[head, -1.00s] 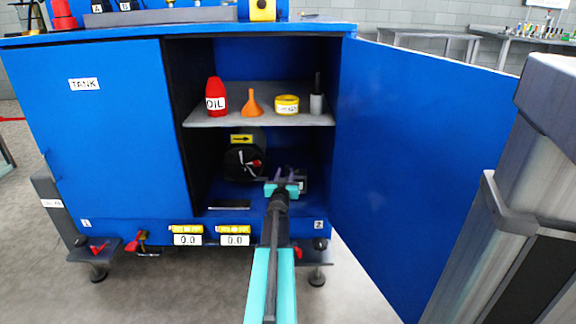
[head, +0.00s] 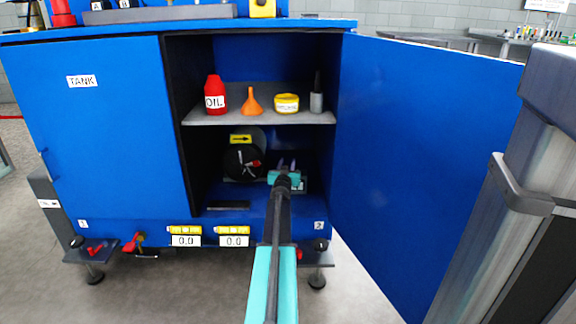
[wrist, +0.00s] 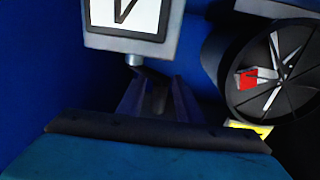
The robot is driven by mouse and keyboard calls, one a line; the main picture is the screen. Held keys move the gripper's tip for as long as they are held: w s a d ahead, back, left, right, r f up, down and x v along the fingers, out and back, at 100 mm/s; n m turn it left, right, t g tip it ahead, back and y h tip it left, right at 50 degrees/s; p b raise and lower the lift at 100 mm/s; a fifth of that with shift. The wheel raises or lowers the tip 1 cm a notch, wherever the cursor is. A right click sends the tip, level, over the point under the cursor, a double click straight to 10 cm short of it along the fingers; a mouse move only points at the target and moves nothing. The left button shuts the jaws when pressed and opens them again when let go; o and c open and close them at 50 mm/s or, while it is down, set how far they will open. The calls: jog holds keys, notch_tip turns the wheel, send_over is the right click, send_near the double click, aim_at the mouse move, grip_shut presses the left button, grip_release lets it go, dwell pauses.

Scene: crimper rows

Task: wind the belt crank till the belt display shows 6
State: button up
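My gripper (head: 286,164) is inside the open right bay of the blue cabinet. Its two fingers stand apart with nothing visible between them, also in the wrist view (wrist: 157,95). A dark round wheel with pale spokes and a red piece (head: 240,164) is left of the gripper; it shows at the right in the wrist view (wrist: 272,70). A grey box with a white face (wrist: 125,15) and a short stub below it lies beyond the fingers; its mark is cut off. I cannot tell which part is the crank. Two displays (head: 186,241) and (head: 234,241) read 0.0; their labels are too small to read.
A shelf (head: 225,119) above my gripper holds a red oil bottle (head: 215,95), an orange funnel (head: 251,103), a yellow tin (head: 286,103) and a grey holder (head: 316,102). A yellow arrow sign (head: 240,139) is above the wheel. The open door (head: 425,150) bounds the right.

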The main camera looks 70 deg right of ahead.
jog(key=shift+d, duration=0.2)
grip_shut()
jog(key=shift+w+d, duration=0.1)
jog(key=shift+w, duration=0.05)
jog(key=p, duration=0.4)
jog(key=shift+r+m+g+p, duration=0.25)
jog(key=shift+m+g+p, duration=0.05)
jog(key=g+p, duration=0.1)
jog(key=p, duration=0.4)
jog(key=m+g+p, duration=0.1)
jog(key=p, duration=0.5)
jog(key=shift+w+d+f+h+p, duration=0.1)
jog(key=shift+d+h+p, duration=0.1)
jog(key=shift+h+p, duration=0.1)
jog(key=m+g+p, duration=0.1)
jog(key=g+p, duration=0.1)
jog(key=p, duration=0.3)
jog(key=shift+d+m, duration=0.15)
jog(key=shift+m, duration=0.15)
